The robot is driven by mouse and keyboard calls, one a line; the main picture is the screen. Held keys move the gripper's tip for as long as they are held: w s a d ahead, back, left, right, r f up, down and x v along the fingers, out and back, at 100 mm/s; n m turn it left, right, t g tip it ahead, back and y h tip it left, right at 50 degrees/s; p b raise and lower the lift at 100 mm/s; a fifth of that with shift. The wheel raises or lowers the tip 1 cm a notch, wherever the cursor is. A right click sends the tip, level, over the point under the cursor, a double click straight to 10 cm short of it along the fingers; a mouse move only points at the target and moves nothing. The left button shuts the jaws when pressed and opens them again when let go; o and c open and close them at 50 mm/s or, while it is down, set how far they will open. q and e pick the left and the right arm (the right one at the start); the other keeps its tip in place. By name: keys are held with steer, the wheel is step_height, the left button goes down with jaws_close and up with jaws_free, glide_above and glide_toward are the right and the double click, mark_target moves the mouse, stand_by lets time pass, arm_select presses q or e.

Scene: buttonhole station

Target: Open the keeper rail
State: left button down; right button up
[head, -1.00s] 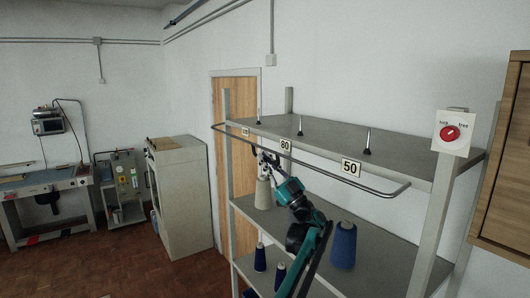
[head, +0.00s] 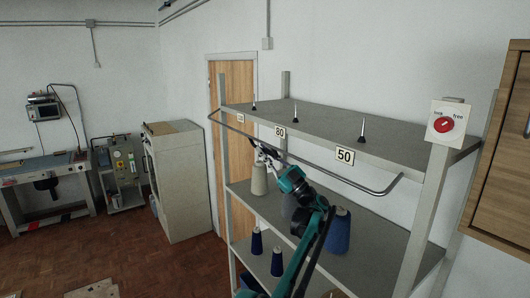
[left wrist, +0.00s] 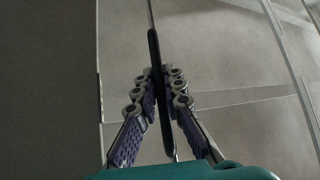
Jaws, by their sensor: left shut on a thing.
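The keeper rail (head: 350,180) is a thin grey metal bar along the front of the top shelf, bent back toward the shelf at its right end. It sits a little below and in front of the number plates. My left gripper (head: 264,150) is at the rail, left of its middle. In the left wrist view its fingers (left wrist: 160,88) are shut on the dark rail (left wrist: 154,50), which runs between them. A plate with a red knob (head: 444,125), lettered with "free" on its right, is on the right post. My right gripper is not in view.
The top shelf (head: 330,125) carries several upright black-based pins. Below it, a beige cone (head: 259,178) and blue cones (head: 338,232) stand on lower shelves, close to my left arm. A wooden cabinet (head: 500,150) hangs at the right. The floor (head: 180,265) at the left is mostly clear.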

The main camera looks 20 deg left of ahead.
arm_select(q)
steer(key=c, duration=1.6)
jaws_free()
steer(key=v, duration=1.2)
